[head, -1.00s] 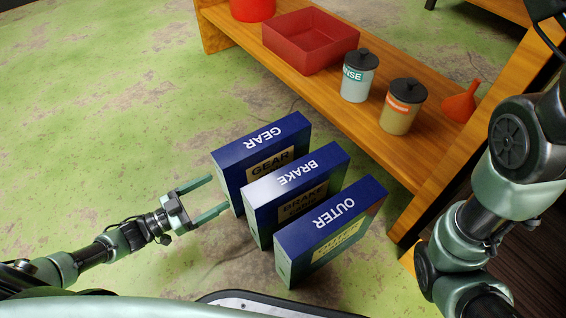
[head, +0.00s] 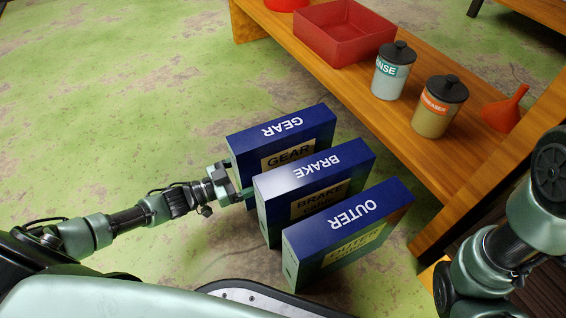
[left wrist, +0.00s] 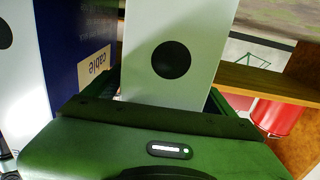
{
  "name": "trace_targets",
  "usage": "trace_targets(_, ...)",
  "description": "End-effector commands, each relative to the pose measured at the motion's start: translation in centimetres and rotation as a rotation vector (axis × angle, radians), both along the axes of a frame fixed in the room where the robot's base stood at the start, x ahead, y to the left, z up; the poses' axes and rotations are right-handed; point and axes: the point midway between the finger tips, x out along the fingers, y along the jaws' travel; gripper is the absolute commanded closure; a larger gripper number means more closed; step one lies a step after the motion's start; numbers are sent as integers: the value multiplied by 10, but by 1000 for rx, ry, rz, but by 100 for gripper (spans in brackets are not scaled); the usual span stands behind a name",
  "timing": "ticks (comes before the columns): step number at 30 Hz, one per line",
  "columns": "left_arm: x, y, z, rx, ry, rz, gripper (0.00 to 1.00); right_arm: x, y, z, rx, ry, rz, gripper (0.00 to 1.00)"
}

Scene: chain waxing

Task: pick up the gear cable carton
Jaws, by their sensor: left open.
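The gear cable carton (head: 283,130), dark blue with GEAR on top, stands upright at the far end of a row of three. My left gripper (head: 237,181) is at its left end and open. One finger shows beside the near face and the other is at the far side. In the left wrist view the carton's pale end with a black dot (left wrist: 171,60) lies between the two open fingers (left wrist: 165,90). Whether the fingers touch it cannot be told. My right gripper is out of view.
The brake carton (head: 315,168) stands close in front, leaving a narrow gap; the outer carton (head: 350,218) is nearer still. Floor left is clear.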

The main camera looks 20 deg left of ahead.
Motion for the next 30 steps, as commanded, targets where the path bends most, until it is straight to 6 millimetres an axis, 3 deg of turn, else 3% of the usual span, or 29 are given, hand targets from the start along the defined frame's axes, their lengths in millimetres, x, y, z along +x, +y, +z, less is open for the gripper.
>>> trace_targets(4,0,0,1,0,0,0,17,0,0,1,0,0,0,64)
trace_targets(13,0,0,0,0,1,0,100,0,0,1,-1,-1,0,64)
trace_targets(23,1,0,5,-4,-6,-1,100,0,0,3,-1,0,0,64)
trace_targets(30,1,0,24,-5,-7,-1,100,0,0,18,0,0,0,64)
